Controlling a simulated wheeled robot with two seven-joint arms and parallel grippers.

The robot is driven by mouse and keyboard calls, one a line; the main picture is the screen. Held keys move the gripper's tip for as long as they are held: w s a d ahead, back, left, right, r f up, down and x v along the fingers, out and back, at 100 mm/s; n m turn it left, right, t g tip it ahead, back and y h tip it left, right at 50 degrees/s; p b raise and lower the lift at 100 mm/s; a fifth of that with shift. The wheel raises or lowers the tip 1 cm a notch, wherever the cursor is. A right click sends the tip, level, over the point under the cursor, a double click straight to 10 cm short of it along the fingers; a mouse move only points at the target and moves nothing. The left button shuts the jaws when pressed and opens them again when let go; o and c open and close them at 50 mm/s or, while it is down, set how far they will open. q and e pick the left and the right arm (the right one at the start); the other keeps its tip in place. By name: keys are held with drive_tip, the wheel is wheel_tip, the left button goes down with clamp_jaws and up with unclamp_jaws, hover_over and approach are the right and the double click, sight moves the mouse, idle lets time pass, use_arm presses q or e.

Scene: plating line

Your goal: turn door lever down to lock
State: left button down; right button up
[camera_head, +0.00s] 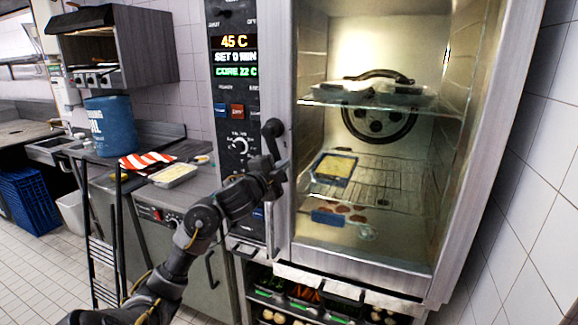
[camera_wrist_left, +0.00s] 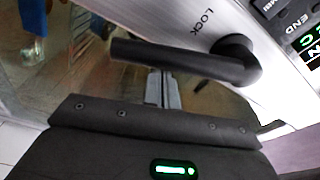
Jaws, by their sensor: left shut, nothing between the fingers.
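The black door lever (camera_head: 273,130) sits on the metal door frame between the control panel and the oven glass. In the head view its bar appears to run down from a round hub. In the left wrist view the lever (camera_wrist_left: 180,60) crosses the upper middle, its hub at the right beside the word LOCK. My left gripper (camera_head: 284,165) is shut and empty, close to the lever's lower end. In the wrist view its fingers (camera_wrist_left: 163,88) show partly behind the bar; whether they touch it I cannot tell. My right gripper is not in view.
The lit oven (camera_head: 330,238) holds trays on racks behind the glass. The control panel (camera_head: 238,110) stands left of the lever. A counter with a food tray (camera_head: 174,175), a striped cloth (camera_head: 147,159) and a blue bucket (camera_head: 110,125) lies left. A tiled wall (camera_head: 535,150) closes the right.

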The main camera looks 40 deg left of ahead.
use_arm(q)
drive_tip(key=shift+s+a+f+m+b, duration=0.15)
drive_tip(key=shift+a+f+m+b, duration=0.1)
drive_tip(key=shift+a+m, duration=0.3)
drive_tip(key=shift+s+a+f+m+b, duration=0.2)
drive_tip(key=shift+a+m, duration=0.2)
drive_tip(key=shift+m, duration=0.3)
drive_tip(key=shift+s+a+f+m+b, duration=0.15)
drive_tip(key=shift+a+m+b, duration=0.1)
drive_tip(key=shift+a+m, duration=0.3)
drive_tip(key=shift+d, duration=0.1)
drive_tip(key=v, duration=1)
drive_tip(key=shift+s+r, duration=0.2)
drive_tip(key=shift+s, duration=0.2)
drive_tip(key=shift+f, duration=0.1)
